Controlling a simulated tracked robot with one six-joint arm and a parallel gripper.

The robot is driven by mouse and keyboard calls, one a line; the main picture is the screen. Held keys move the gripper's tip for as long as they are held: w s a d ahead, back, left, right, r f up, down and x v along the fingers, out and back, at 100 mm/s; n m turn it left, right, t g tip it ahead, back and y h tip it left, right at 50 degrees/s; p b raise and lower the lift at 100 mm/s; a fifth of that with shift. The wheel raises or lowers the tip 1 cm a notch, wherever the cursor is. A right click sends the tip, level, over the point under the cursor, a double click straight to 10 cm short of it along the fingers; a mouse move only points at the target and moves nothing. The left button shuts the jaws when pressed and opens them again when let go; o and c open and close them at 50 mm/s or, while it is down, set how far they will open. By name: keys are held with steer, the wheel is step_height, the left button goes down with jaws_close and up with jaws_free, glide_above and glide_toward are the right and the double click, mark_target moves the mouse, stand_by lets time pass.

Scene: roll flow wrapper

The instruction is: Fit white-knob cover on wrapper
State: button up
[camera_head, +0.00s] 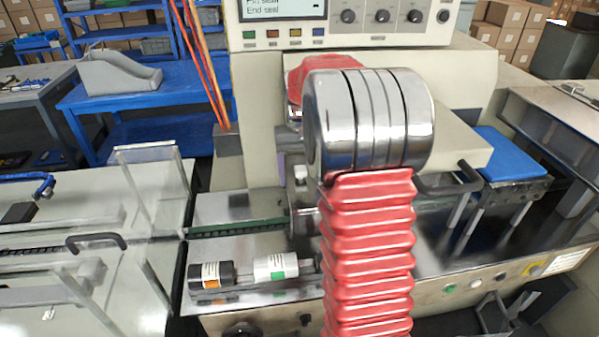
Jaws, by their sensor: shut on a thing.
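The wrapper (485,60) is a cream machine with a display and control knobs on top and a dark bed below. My arm's red ribbed sleeve and silver joint stand in front of its middle. My gripper does not show; it seems to be hidden behind the silver joint, so what it holds cannot be seen. A small white piece (300,172) shows just left of my arm; I cannot tell whether it is a knob. No cover with a white knob can be made out for certain.
A black-and-white cylinder with an orange label (210,275) and a white one with a green label (270,268) lie on the front ledge. A clear panel (150,190) and a dark handle (95,242) are at left. Another dark handle (450,187) is at right.

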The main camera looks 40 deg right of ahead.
steer(key=shift+f, duration=1.45)
steer(key=shift+s+f, duration=0.1)
steer(key=shift+f, duration=1.2)
stand_by(0.5)
steer(key=o, duration=2.2)
step_height(320, 180, up, 14)
steer(key=shift+f, duration=0.15)
